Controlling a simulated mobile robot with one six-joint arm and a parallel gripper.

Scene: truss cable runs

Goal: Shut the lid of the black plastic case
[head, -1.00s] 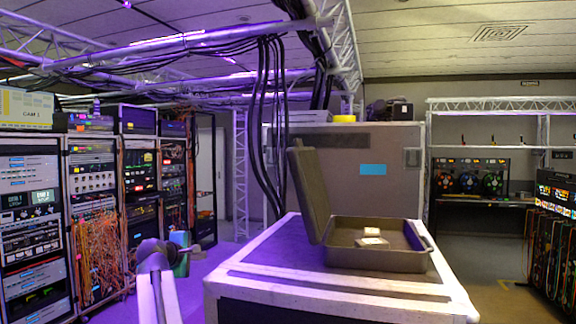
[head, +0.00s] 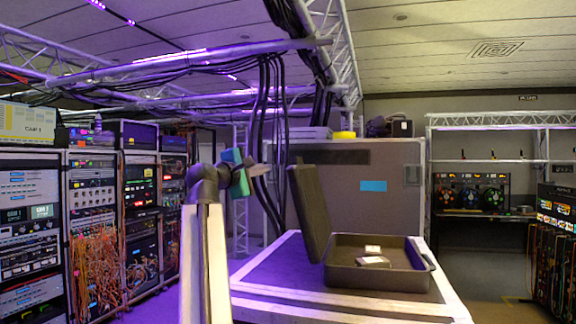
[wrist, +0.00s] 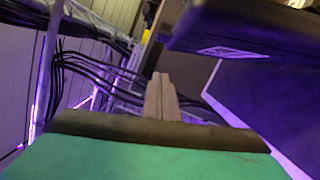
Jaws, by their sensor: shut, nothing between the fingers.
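The black plastic case (head: 345,279) stands open on a large white-edged flight case. Its lid (head: 309,212) stands nearly upright on the left side, leaning slightly outward. Two small pale items (head: 373,256) lie inside the case. My gripper (head: 261,170) is raised to the left of the lid, apart from it in the picture. In the wrist view my gripper's fingers (wrist: 161,98) are together and empty. A dark slab with a white-outlined mark (wrist: 245,32) fills the upper right there; it is probably part of the case, but I cannot tell which part.
The flight case top (head: 275,272) has bare room left of the black case. Black cables (head: 265,120) hang from the truss (head: 190,52) behind my gripper. A grey cabinet (head: 350,190) stands behind the case. Equipment racks (head: 92,190) line the left.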

